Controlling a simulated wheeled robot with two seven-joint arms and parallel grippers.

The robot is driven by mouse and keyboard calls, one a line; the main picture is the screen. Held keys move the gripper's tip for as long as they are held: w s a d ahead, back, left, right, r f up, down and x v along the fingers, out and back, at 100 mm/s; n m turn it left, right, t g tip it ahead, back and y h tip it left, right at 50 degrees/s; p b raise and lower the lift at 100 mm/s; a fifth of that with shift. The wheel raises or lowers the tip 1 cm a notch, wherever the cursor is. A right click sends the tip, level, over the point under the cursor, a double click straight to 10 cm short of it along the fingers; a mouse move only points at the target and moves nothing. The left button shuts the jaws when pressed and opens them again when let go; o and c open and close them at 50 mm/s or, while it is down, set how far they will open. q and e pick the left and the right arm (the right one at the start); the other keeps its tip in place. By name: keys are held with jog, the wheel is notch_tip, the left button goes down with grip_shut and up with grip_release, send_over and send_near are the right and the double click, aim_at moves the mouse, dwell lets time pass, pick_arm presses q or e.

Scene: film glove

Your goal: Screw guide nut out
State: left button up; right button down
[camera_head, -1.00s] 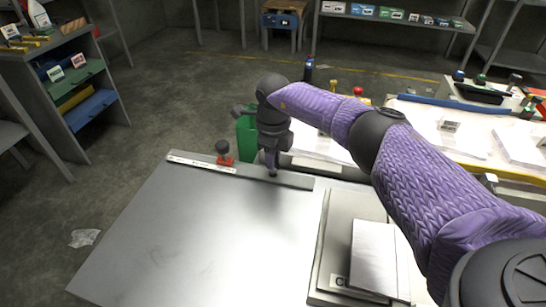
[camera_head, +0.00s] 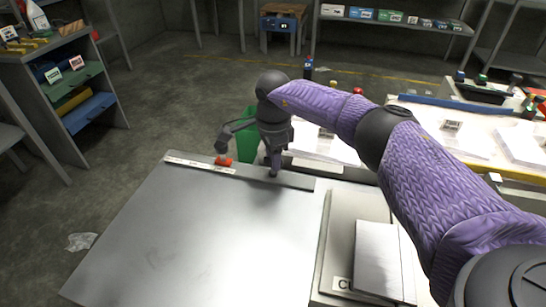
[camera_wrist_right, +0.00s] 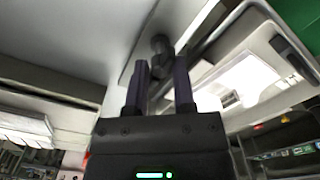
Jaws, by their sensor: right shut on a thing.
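A metal guide bar (camera_head: 240,173) with a pale scale strip lies along the back edge of the grey table plate (camera_head: 190,230). My right gripper (camera_head: 274,171) points down at the bar right of its middle. In the right wrist view the two dark fingers of the gripper (camera_wrist_right: 161,72) are shut on a dark round guide nut (camera_wrist_right: 160,45). The nut is hidden by the fingers in the head view. A red clamp piece (camera_head: 223,161) sits at the bar's left part; its dark knob is largely covered by a part of my wrist. My left gripper is not in view.
A green bin (camera_head: 246,142) stands behind the bar. A stacked block (camera_head: 376,262) lies right of the plate. A worktable with papers (camera_head: 470,135) is at the right. A shelf (camera_head: 75,80) stands at the left. The plate's front is clear.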

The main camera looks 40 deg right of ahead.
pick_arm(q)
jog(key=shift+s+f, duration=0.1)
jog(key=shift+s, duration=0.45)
pick_arm(e)
jog(key=shift+n, duration=0.9)
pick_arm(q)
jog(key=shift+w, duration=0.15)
pick_arm(e)
jog(key=c, duration=0.5)
grip_release()
jog(key=shift+c, duration=0.2)
pick_arm(q)
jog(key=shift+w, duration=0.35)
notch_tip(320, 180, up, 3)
jog(key=p, duration=0.3)
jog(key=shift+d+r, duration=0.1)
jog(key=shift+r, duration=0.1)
pick_arm(e)
notch_tip(320, 180, up, 10)
